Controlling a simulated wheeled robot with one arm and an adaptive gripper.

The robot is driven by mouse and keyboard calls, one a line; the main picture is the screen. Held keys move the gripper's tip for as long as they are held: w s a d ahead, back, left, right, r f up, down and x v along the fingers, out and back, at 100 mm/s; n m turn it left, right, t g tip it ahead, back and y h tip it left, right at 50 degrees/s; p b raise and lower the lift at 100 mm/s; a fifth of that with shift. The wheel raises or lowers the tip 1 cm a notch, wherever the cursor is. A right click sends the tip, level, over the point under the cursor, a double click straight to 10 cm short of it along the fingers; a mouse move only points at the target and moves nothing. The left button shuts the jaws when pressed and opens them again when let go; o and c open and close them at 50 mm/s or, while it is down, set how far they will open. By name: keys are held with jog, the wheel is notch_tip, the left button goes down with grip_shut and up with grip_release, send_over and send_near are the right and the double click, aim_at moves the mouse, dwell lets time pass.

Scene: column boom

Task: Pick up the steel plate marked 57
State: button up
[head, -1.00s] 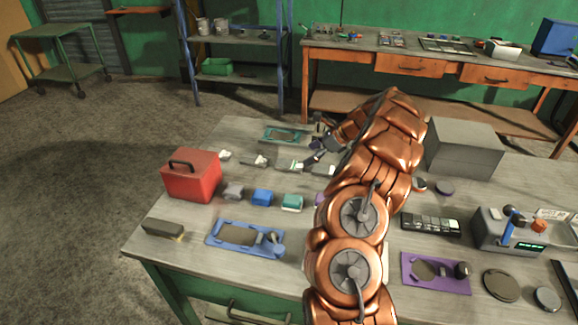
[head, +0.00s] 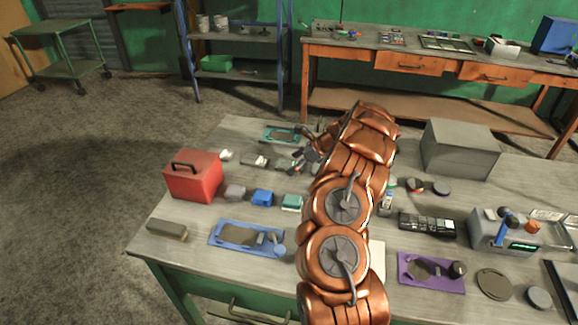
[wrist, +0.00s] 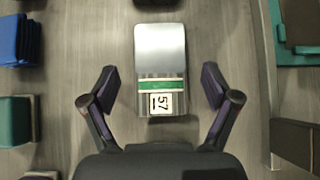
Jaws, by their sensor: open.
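The steel plate marked 57 (wrist: 160,52) lies flat on the bench in the middle of the wrist view. It has a bright metal face, a green band and a white label reading 57 at its near end. My gripper (wrist: 160,84) is open, with one finger on each side of the plate's near half and visible gaps between fingers and plate. In the head view my gripper (head: 308,158) is low over the back of the bench, and my arm and fingers hide most of the plate.
In the wrist view a blue block (wrist: 14,40) and a teal block (wrist: 14,122) lie to the left. A teal tray (wrist: 296,30) and a dark block (wrist: 294,143) lie to the right. In the head view a red box (head: 193,176) and a grey box (head: 458,150) stand on the bench.

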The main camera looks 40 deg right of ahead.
grip_shut()
dwell(0.6)
